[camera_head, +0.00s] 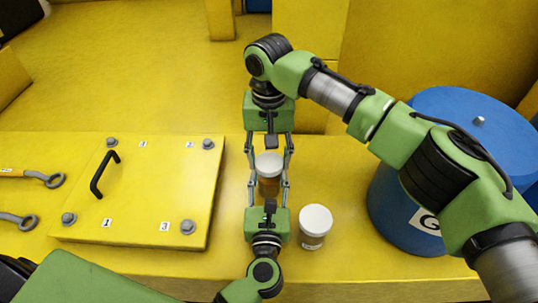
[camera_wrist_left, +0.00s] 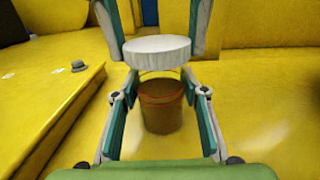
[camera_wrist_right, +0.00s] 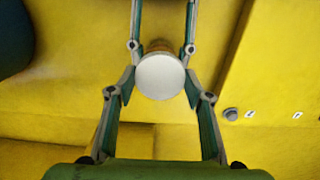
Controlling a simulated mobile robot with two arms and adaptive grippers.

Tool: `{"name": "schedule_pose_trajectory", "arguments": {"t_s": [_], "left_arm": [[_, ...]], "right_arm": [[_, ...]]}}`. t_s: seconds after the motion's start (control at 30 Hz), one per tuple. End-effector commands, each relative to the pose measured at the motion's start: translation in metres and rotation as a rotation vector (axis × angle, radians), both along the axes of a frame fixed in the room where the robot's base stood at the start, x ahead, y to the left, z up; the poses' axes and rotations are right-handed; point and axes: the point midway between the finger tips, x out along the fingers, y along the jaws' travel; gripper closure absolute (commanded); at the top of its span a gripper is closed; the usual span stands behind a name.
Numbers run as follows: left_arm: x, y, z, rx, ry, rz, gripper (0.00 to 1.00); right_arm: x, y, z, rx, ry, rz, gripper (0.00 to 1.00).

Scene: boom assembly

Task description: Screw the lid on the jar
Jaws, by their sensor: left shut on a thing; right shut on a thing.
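An amber jar (camera_head: 269,186) stands upright between the fingers of my left gripper (camera_head: 269,181), which reach in from the front and are shut on it. The jar also shows in the left wrist view (camera_wrist_left: 161,106). A round white lid (camera_head: 268,162) is level above the jar, between the fingers of my right gripper (camera_head: 269,157), which come from the far side and are shut on it. In the left wrist view the lid (camera_wrist_left: 157,50) sits over the jar with a narrow yellowish band between them; I cannot tell if they touch. In the right wrist view the lid (camera_wrist_right: 160,76) mostly hides the jar.
A second white-lidded jar (camera_head: 314,226) stands close to the right of my left gripper. A blue drum (camera_head: 398,212) is farther right, under my right arm. A yellow panel with a black handle (camera_head: 150,190) and wrenches (camera_head: 40,180) lie to the left.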

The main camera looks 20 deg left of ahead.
Motion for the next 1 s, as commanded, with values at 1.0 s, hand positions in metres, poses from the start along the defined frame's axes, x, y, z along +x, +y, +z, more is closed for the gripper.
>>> {"name": "schedule_pose_trajectory", "arguments": {"t_s": [1.0], "left_arm": [[-0.0003, -0.0001, -0.0008, -0.001, 0.002, 0.000, 1.00]], "right_arm": [[-0.0012, 0.0030, -0.0069, 0.002, 0.005, -1.117, 0.60]]}}
